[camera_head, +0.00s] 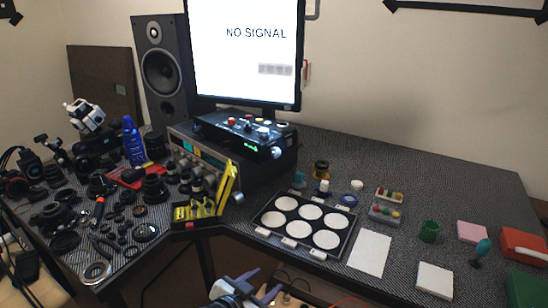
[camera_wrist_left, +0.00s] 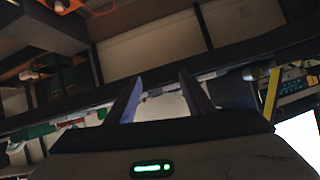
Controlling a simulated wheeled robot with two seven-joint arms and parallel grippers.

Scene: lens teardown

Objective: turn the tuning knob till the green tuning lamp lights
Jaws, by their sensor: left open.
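A silver receiver (camera_head: 180,140) stands on the desk below the monitor, with a lit, partly green display and several knobs on its front. A larger pale round knob (camera_head: 238,198) shows at its lower right; I cannot tell for certain that it is the tuning knob. I cannot make out a separate tuning lamp or whether it is lit. My left gripper (camera_head: 262,284) is open and empty, low in front of the desk, well apart from the receiver. Its two fingers also show spread in the left wrist view (camera_wrist_left: 162,98). My right gripper is not in view.
A black box (camera_head: 246,132) with coloured knobs and a green readout sits on the receiver. A yellow upright piece (camera_head: 229,182) stands close before the receiver's front. Many lenses crowd the left desk. A tray (camera_head: 261,231) of white discs lies right of the desk's inner corner.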

